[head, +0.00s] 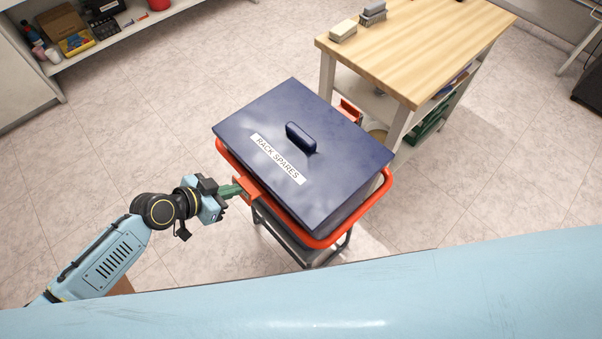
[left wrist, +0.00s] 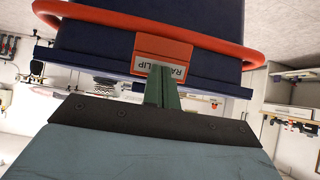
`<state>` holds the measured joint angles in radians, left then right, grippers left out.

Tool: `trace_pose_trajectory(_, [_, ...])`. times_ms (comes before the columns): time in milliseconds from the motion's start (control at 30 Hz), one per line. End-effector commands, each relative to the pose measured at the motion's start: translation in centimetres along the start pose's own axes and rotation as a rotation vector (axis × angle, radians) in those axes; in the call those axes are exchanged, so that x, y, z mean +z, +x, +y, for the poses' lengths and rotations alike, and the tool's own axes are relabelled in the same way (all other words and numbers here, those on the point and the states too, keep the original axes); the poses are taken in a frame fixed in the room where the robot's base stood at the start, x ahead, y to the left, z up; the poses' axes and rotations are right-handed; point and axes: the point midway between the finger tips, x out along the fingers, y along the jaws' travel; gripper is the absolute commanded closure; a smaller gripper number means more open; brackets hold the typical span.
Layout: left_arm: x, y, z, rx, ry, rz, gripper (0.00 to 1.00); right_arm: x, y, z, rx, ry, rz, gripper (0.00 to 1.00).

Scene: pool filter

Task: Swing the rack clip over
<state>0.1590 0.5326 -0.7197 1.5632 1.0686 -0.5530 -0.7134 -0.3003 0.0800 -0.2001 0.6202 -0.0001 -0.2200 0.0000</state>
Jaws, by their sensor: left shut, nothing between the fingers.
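The rack clip (head: 246,187) is an orange block on the left side of the orange rail (head: 388,185) that runs around a dark blue lidded box (head: 340,150) labelled "RACK SPARES". In the left wrist view the clip (left wrist: 165,47) carries a white label, partly covered by my fingers. My left gripper (head: 234,190) is shut and empty, its green fingertips at the clip's outer face; I cannot tell if they touch it. The fingers (left wrist: 162,78) point at the label in the left wrist view. My right gripper is not in view.
The box sits on a dark-framed stand (head: 304,252). A wooden-topped workbench (head: 425,45) stands close behind it to the right, with small blocks on top. A shelf (head: 110,30) with containers is at the back left. The floor left of the box is clear.

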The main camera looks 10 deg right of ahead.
Motion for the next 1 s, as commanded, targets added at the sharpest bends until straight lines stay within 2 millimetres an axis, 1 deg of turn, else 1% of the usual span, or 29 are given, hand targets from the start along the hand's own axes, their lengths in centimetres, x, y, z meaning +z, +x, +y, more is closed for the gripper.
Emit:
trace_pose_trajectory(100, [-0.4,0.1,0.0,0.000,0.000,0.001,1.00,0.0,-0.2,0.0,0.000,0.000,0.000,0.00])
trace_pose_trajectory(467, [-0.4,0.1,0.1,0.001,0.000,-0.001,1.00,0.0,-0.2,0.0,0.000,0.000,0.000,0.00])
trace_pose_trajectory(800, [-1.5,0.2,0.1,0.002,0.000,-0.002,1.00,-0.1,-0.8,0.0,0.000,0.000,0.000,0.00])
trace_pose_trajectory(1000, [-1.6,0.2,0.1,0.001,0.000,-0.002,1.00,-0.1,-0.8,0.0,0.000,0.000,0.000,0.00])
